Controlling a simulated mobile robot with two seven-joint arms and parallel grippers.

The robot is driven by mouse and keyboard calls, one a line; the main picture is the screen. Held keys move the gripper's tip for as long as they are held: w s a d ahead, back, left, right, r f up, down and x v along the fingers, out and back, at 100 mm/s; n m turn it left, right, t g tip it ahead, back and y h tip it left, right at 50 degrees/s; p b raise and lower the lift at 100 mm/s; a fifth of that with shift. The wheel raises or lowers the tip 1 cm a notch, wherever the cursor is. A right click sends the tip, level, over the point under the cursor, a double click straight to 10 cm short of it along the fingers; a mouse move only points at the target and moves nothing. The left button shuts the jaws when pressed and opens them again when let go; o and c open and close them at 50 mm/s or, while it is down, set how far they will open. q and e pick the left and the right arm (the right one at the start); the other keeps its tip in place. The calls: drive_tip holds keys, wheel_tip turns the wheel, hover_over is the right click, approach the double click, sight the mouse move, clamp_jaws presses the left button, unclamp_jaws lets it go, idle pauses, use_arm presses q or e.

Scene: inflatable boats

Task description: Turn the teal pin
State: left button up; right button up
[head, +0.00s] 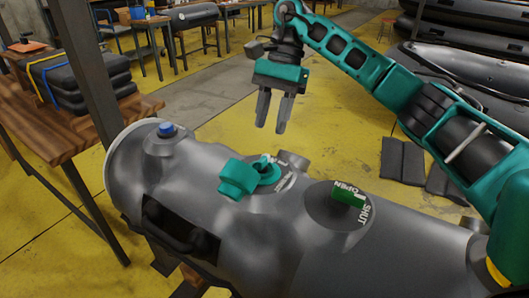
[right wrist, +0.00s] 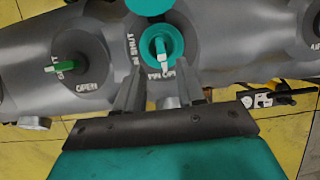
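My right gripper (head: 271,128) is open and empty, above and behind the valve, apart from the pin. In the right wrist view its fingers (right wrist: 162,74) point towards the ring, one to each side of the pin's line. My left gripper is not in view.
A green handle (head: 348,194) marked OPEN and SHUT sits on the tube right of the valve. A blue knob (head: 167,129) is at the tube's left end. A wooden table (head: 60,135) stands at left, black boats (head: 460,70) lie at right. Yellow floor is behind.

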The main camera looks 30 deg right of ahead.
sight(263, 158)
drive_tip(key=x, duration=0.7)
drive_tip(key=shift+f, duration=0.25)
drive_tip(key=shift+c, duration=0.4)
clamp_jaws()
